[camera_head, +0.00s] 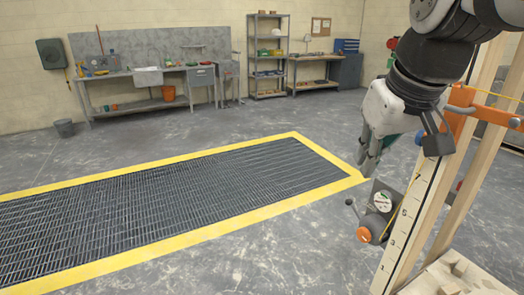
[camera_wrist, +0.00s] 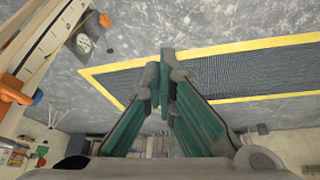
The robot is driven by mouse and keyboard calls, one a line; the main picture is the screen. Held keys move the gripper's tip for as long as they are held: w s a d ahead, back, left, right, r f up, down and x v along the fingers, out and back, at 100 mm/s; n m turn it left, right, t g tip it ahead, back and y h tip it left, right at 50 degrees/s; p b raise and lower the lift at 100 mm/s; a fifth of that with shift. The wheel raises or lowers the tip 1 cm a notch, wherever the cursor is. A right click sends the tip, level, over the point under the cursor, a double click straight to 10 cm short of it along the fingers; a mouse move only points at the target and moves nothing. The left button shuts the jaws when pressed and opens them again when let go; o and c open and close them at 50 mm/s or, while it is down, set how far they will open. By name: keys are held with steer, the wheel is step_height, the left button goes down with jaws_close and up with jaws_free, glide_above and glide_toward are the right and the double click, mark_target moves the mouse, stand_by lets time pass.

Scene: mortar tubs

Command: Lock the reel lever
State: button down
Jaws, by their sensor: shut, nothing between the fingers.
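A small grey reel (camera_head: 381,203) with an orange knob (camera_head: 364,235) is mounted low beside a wooden post with a numbered scale (camera_head: 405,215). A short lever with a dark ball end (camera_head: 351,203) sticks out on its left. My gripper (camera_head: 367,160) points down, above the reel and left of the post, apart from both. In the wrist view its green-padded fingers (camera_wrist: 162,78) meet at the tips, shut and empty.
An orange clamp (camera_head: 462,112) grips the post higher up, close to my wrist. A yellow cord runs along the post. A yellow-edged floor grating (camera_head: 190,195) lies to the left. Workbenches (camera_head: 150,80) and shelves (camera_head: 268,55) stand far back. The floor left of the reel is clear.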

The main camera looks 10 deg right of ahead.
steer(key=w+d+f+b, duration=0.3)
steer(key=w+b, duration=0.1)
steer(key=w, duration=0.7)
steer(key=n+g+b, duration=0.3)
steer(key=b, duration=1)
glide_above(348, 200)
steer(key=s, duration=0.3)
step_height(348, 200, down, 25)
steer(key=shift+s+a+f, duration=0.15)
steer(key=shift+a+f, duration=0.05)
steer(key=shift+a, duration=0.15)
steer(key=w+f, duration=0.1)
steer(key=f, duration=0.8)
steer(key=w+f+b, duration=0.1)
steer(key=f, duration=0.3)
steer(key=shift+w+d+f, duration=0.3)
steer(key=shift+f, duration=0.1)
steer(key=shift+a, duration=0.1)
